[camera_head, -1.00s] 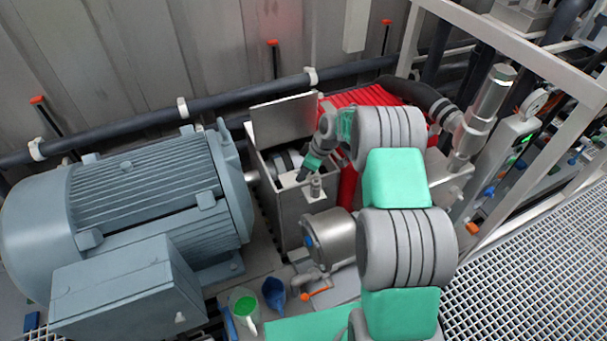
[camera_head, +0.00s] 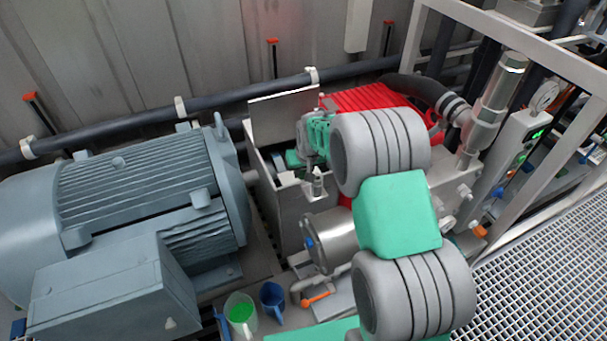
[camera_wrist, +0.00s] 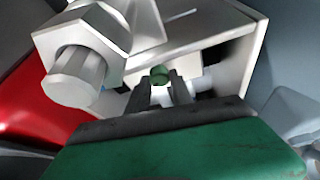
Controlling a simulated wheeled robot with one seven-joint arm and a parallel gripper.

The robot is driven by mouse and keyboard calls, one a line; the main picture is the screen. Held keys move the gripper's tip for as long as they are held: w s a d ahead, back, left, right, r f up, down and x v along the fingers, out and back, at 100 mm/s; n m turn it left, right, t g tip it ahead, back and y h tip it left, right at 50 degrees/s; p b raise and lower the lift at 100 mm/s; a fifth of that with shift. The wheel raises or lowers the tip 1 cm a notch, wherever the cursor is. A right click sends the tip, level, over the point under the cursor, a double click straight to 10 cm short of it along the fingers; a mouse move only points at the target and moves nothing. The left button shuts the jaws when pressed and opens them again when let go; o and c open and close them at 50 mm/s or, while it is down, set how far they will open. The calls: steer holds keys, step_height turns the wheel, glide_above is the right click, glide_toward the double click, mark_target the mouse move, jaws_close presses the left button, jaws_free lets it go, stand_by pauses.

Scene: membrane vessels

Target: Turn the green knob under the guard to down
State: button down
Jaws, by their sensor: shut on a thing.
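The small green knob (camera_wrist: 159,74) is in the wrist view, between the tips of my gripper's fingers (camera_wrist: 162,84). The dark fingers are shut on it, one at each side, and partly cover it. Pale metal walls of the guard (camera_wrist: 215,65) rise around and behind it. In the head view the guard (camera_head: 288,218) is an open grey metal box with its lid (camera_head: 283,112) raised.
A large steel fitting (camera_wrist: 78,75) stands close to the left of my fingers. A blue-grey motor (camera_head: 130,200) is left of the guard, and a red finned pump (camera_head: 375,97) is behind it. A green-filled jug (camera_head: 240,312) and blue jug (camera_head: 271,298) stand in front.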

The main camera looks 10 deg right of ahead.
steer(key=m+h+b, duration=0.1)
steer(key=m, duration=0.2)
steer(key=m+h+b, duration=0.1)
steer(key=m+b, duration=0.1)
steer(key=m, duration=0.1)
steer(key=shift+w+a+f+g, duration=0.1)
steer(key=shift+a+g, duration=0.1)
steer(key=shift+g, duration=0.1)
steer(key=shift+m+g+h+b, duration=0.35)
steer(key=shift+m+h, duration=0.1)
steer(key=shift+m, duration=0.8)
steer(key=shift+m+g+h+b, duration=0.3)
steer(key=shift+m+h, duration=0.15)
steer(key=shift+m, duration=0.8)
steer(key=c, duration=1.4)
jaws_free()
steer(key=shift+r, duration=0.2)
steer(key=v, duration=0.7)
steer(key=shift+r, duration=0.25)
steer(key=shift+a, duration=0.15)
